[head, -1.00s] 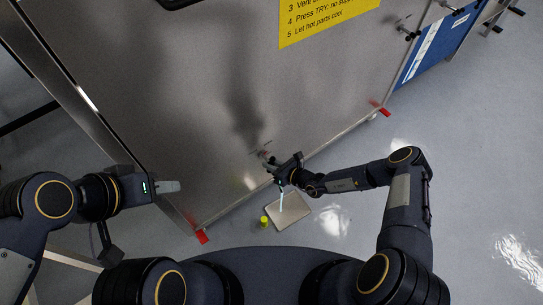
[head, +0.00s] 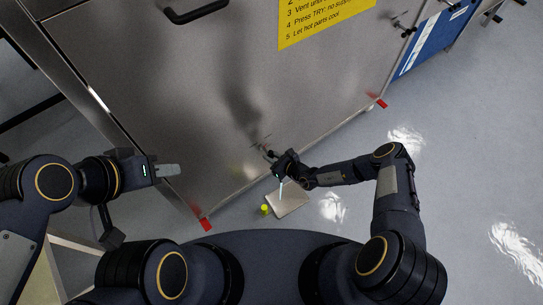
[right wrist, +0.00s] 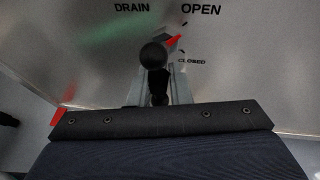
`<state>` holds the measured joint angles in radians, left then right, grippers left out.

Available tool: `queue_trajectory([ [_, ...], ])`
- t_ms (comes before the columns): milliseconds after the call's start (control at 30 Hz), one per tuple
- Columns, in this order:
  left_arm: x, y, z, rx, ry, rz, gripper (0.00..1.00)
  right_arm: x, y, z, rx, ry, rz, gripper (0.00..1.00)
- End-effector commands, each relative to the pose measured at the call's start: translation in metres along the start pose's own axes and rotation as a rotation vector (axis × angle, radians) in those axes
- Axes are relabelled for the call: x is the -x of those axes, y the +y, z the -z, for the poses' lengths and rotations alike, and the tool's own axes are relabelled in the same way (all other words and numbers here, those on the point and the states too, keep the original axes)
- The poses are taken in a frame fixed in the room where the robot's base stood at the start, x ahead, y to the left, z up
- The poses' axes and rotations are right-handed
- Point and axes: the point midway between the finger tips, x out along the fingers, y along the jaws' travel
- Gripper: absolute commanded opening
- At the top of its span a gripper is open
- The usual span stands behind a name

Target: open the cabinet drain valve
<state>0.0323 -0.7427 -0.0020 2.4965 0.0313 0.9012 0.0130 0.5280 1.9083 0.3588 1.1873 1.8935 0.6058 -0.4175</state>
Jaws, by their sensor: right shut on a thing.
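The drain valve shows in the right wrist view as a dark round knob (right wrist: 153,55) with a dark lever below it and a red pointer (right wrist: 174,42). The pointer lies between the OPEN (right wrist: 201,10) and CLOSED (right wrist: 191,61) marks on the cabinet panel. My right gripper (right wrist: 160,88) is shut on the valve handle, its fingers on either side of it. In the head view it is low on the cabinet front (head: 235,110), and the gripper hides most of the valve. My left gripper (head: 168,170) is in front of the cabinet's left edge, apart from it; its jaw opening is unclear.
A flat tray (head: 290,203) lies on the floor below the right gripper, with a small yellow object (head: 265,209) beside it. A black handle (head: 197,12) and a yellow notice (head: 325,20) are on the cabinet. The floor at right is clear.

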Motion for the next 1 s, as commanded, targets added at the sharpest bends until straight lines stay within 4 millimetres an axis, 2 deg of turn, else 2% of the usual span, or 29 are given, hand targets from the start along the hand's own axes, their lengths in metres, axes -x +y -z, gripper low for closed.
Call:
queue_trajectory([
  [33,0.0,0.0,0.0,0.0,0.0,0.0,0.36,-0.002,0.008,-0.005,0.003,-0.011,-0.014,0.2],
  [133,0.0,0.0,0.0,0.0,0.0,0.0,0.36,-0.002,0.007,-0.005,0.002,-0.01,-0.013,0.33],
  [167,0.0,0.0,0.0,0.0,0.0,0.0,0.36,-0.002,0.007,-0.004,0.002,-0.01,-0.012,0.34],
  [567,0.002,0.001,0.001,0.0,0.0,0.0,0.36,0.004,0.002,-0.002,-0.001,-0.002,-0.005,0.34],
  [1000,0.013,0.006,0.006,0.0,0.0,0.0,0.36,0.069,0.004,-0.002,-0.001,-0.003,-0.008,0.34],
])
